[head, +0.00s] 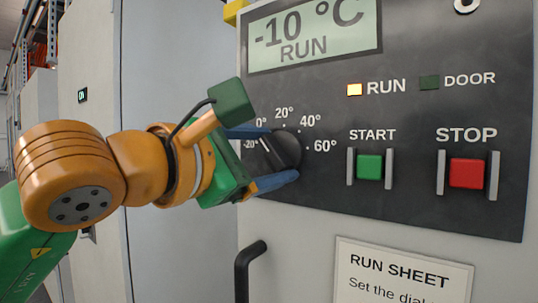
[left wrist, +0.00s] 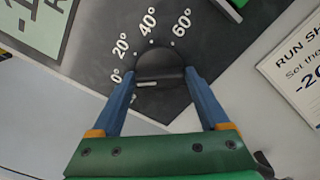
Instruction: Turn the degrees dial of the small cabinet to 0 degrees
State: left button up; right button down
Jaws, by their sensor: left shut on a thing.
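The degrees dial (head: 288,148) is a round black knob on the dark panel of the cabinet, with printed marks from -20° to 60°. Its white pointer line aims up and left, between the -20° and 0° marks. The display (head: 313,35) reads -10 °C and RUN. My left gripper (head: 283,153) is shut on the dial, one blue finger at its upper side and one at its lower side. In the left wrist view the dial (left wrist: 160,66) sits between the fingertips (left wrist: 162,76), its white line near the left finger. My right gripper is not in view.
Right of the dial are a green START button (head: 370,167) and a red STOP button (head: 467,173), each between grey guards. The RUN lamp (head: 354,89) is lit; the DOOR lamp (head: 429,82) is dark. A black handle (head: 245,265) and a run sheet (head: 400,275) are below.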

aim_at(270, 158)
pick_arm(q)
jog(key=o, duration=1.2)
jog(key=shift+r, duration=0.1)
jog(key=shift+o, duration=0.2)
jog(key=shift+s, duration=0.25)
jog(key=shift+s+a, duration=0.15)
jog(key=b+v, duration=0.3)
jog(key=shift+f, duration=0.35)
jog(key=v, duration=0.2)
jog(key=b+v, duration=0.1)
jog(key=shift+s+a+r, duration=0.25)
jog(key=shift+s+r, duration=0.05)
jog(key=shift+r, duration=0.05)
jog(key=shift+w, duration=0.1)
